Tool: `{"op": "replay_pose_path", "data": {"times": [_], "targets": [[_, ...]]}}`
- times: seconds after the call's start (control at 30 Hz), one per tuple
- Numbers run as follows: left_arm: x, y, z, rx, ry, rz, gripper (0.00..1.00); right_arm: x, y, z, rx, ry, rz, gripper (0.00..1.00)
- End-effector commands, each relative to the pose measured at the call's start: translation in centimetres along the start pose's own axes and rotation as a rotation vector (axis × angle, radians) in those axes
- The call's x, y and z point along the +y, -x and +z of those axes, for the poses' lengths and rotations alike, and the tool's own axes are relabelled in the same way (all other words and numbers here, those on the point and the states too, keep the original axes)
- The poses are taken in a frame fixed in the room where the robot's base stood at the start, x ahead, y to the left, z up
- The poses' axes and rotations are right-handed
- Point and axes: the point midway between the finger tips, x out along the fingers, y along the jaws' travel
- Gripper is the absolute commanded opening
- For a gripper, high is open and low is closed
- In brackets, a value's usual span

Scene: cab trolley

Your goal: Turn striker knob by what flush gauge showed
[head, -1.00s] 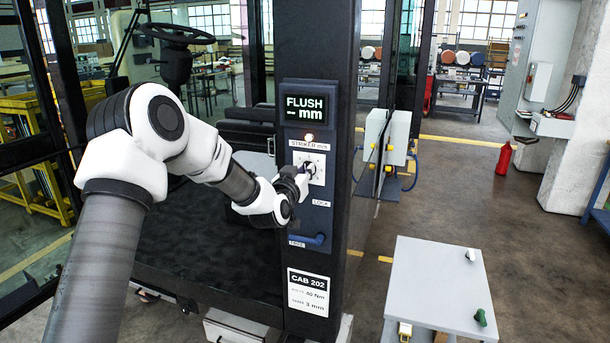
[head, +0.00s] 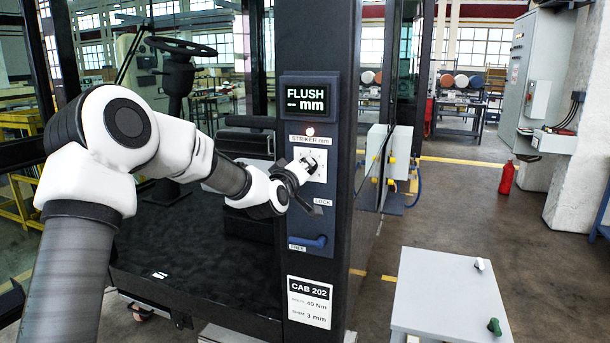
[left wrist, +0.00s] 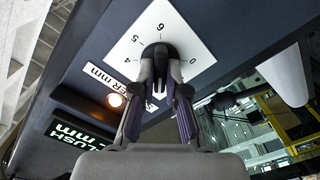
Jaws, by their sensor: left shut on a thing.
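The dark striker knob (left wrist: 160,52) sits on a white dial plate (left wrist: 188,38) with the figures 4, 5, 6 and 0 showing in the left wrist view. My left gripper (head: 305,164) is at the plate in the head view and shut on the knob; its fingers flank the knob in the left wrist view (left wrist: 160,78). I cannot tell which figure the knob points to. The flush gauge display (head: 309,98) reads FLUSH and mm, with only dashes for a value. My right gripper is not in view.
A lit lamp (head: 309,131) is above the dial plate. A blue handle (head: 308,241) is below, between LOCK and FREE labels. A CAB 202 card (head: 310,301) is lower on the post. A grey trolley top (head: 445,290) stands at right, with open floor behind it.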

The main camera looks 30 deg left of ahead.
Motion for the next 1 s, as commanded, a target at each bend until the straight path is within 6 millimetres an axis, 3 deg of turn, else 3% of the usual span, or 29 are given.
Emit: {"op": "replay_pose_path", "data": {"times": [0.53,0.57,0.6,1.0], "targets": [[0.09,-0.01,-0.16,0.003,0.031,0.002,0.0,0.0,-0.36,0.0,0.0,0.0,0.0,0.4],[0.09,-0.01,-0.16,0.003,0.031,0.002,0.23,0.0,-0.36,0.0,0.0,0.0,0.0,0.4],[0.08,-0.01,-0.16,0.003,0.031,0.002,0.37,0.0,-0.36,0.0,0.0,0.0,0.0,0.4],[0.04,0.78,-0.1,0.001,0.031,0.001,0.38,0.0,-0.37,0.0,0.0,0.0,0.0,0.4]]}}
